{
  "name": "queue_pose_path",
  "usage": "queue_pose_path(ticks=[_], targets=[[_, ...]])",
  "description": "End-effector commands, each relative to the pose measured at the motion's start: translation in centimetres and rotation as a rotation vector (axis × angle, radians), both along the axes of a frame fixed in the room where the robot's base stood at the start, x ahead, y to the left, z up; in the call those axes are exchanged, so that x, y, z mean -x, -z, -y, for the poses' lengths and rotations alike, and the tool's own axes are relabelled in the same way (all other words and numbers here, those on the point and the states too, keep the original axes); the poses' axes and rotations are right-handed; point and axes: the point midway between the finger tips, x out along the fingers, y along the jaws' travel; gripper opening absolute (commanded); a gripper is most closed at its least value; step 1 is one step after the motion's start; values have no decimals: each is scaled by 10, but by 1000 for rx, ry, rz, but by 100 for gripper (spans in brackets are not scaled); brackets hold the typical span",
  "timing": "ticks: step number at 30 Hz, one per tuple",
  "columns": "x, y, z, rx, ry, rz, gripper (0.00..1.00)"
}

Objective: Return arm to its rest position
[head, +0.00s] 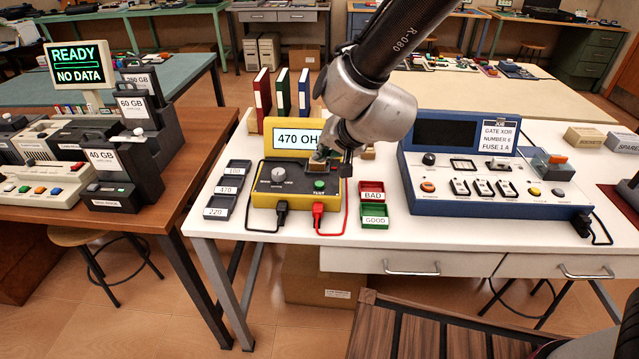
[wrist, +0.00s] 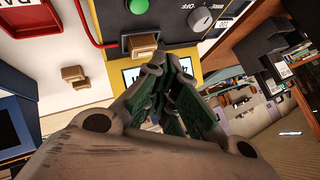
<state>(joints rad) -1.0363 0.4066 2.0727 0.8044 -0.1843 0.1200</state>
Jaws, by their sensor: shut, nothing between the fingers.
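The arm reaches in from the top right. In the wrist view my gripper (wrist: 168,62) points toward the tester, with its fingers together and nothing held. A tan block (wrist: 144,44) sits on the tester beside the fingers. I cannot tell whether the fingers touch the tester.
A blue gate tester (head: 480,205) stands to the right. Red and green trays (head: 374,222) lie between the two testers. Dark labelled trays (head: 228,187) are at the left. Binders (head: 283,92) stand behind. A brown table (head: 185,165) with drives and a screen is at the left.

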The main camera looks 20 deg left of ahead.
Motion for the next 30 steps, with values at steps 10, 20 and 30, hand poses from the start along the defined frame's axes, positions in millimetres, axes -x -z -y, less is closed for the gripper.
queue_pose_path(ticks=[10, 20, 30], targets=[[0, 0, 0, 0, 0, 0, 0], [3, 2, 0, 7, -10, -8, 0], [86, 29, 65, 284, -378, -234, 0]])
